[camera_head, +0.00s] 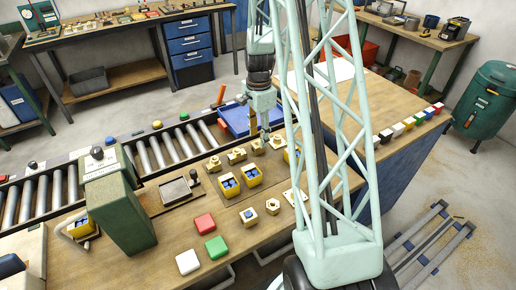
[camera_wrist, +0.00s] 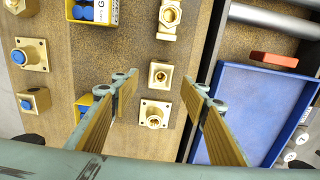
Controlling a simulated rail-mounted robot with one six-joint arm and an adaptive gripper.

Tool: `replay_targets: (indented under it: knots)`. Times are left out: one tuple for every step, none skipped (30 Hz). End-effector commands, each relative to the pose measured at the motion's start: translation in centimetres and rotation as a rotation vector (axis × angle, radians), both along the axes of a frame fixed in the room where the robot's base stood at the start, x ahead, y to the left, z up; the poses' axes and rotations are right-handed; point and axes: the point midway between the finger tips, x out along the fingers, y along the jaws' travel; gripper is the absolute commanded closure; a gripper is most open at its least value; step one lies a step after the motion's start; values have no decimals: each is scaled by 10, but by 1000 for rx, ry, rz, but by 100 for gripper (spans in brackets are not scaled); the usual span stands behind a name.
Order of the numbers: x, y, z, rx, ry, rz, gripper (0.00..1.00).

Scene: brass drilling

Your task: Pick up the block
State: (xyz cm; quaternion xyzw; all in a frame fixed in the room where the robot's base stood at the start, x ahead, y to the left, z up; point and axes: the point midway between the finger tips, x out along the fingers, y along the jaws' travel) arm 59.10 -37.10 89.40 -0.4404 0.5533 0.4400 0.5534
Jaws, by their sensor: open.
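My gripper (camera_head: 264,133) is open and points down over the back of the workbench. In the wrist view its two fingers (camera_wrist: 161,88) stand apart with nothing held between them. A square brass block with a round hole (camera_wrist: 160,74) and a flanged brass fitting (camera_wrist: 155,114) show in the gap between the fingers, below them. Brass pieces (camera_head: 257,147) also show near the gripper in the head view. Red (camera_head: 204,222), green (camera_head: 216,247) and white (camera_head: 188,262) blocks lie at the bench's front. Which block is meant is not clear.
A blue tray (camera_wrist: 250,110) lies right of the fingers, with a red piece (camera_wrist: 273,58) near its upper edge. Yellow bins (camera_head: 228,186) with blue parts stand mid-bench. A roller conveyor (camera_head: 160,150) runs behind. A green machine (camera_head: 117,200) stands at left.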

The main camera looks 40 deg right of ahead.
Motion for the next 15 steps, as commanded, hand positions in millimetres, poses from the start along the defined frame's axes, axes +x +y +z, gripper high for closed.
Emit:
replay_targets:
  knots:
    - [0, 0, -3, 0, 1, 0, 59]
    - [0, 1, -4, 0, 1, 0, 59]
    - [0, 1, -7, 1, 1, 0, 59]
    - [0, 1, -9, 1, 2, 0, 59]
    - [0, 1, -12, 1, 2, 0, 59]
    - [0, 2, -16, 1, 2, 0, 59]
    - [1, 2, -19, 1, 2, 0, 59]
    - [1, 2, -23, 1, 2, 0, 59]
    - [1, 2, -27, 1, 2, 0, 59]
    - [1, 3, -30, 1, 2, 0, 59]
    - [1, 3, -33, 1, 2, 0, 59]
    - [1, 3, -37, 1, 2, 0, 59]
    - [1, 2, -39, 1, 2, 0, 59]
    - [1, 2, -42, 0, 1, 0, 59]
    - [1, 2, -44, 0, 1, 0, 59]
